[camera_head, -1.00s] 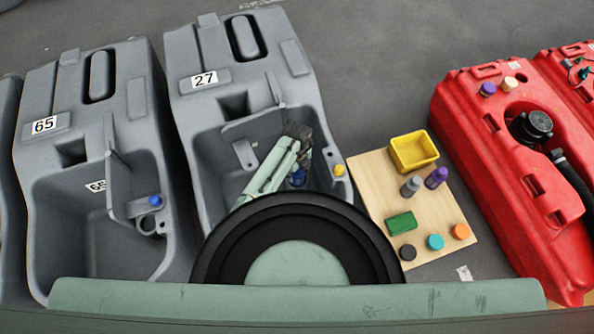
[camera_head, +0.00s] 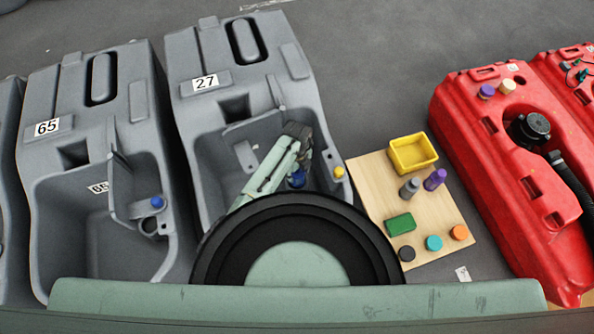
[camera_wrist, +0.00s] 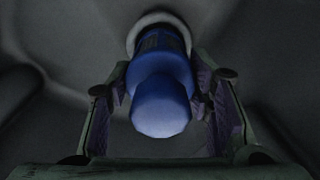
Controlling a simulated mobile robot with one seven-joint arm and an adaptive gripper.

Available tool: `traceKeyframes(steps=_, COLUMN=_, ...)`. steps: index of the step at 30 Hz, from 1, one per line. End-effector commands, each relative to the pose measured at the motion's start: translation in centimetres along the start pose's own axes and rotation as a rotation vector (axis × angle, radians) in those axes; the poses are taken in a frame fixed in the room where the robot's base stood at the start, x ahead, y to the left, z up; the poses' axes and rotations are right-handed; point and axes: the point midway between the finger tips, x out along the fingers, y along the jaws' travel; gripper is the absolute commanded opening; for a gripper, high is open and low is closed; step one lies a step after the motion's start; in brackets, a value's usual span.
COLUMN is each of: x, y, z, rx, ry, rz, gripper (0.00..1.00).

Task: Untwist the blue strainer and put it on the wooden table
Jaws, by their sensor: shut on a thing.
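The blue strainer (camera_wrist: 160,95) sits in a pale round opening in the grey wall of tank 27, seen close up in the wrist view. My gripper (camera_wrist: 165,110) has one finger on each side of it and is shut on it. In the head view the strainer (camera_head: 297,179) shows as a small blue patch just below my gripper (camera_head: 302,165), inside tank 27 (camera_head: 205,110). The wooden table (camera_head: 365,180) is a light board to the right of that tank.
On the board are a yellow bin (camera_head: 413,153), grey and purple bottles, a green block (camera_head: 400,224) and several round caps. Tank 65 (camera_head: 60,165) stands left, a red tank (camera_head: 480,150) right. A yellow cap (camera_head: 339,172) is beside my gripper.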

Motion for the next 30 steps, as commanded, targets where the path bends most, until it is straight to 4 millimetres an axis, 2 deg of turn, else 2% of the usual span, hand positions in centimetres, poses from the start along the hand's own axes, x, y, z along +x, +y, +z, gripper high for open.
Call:
traceKeyframes(steps=1, x=-0.8, y=0.0, z=0.0, rx=0.0, ry=-0.001, rz=0.0, gripper=0.13)
traceKeyframes(steps=16, x=-4.8, y=0.0, z=0.0, rx=0.0, ry=-0.001, rz=0.0, gripper=0.13)
traceKeyframes(steps=30, x=-5.3, y=0.0, z=0.0, rx=0.0, ry=-0.001, rz=0.0, gripper=0.13)
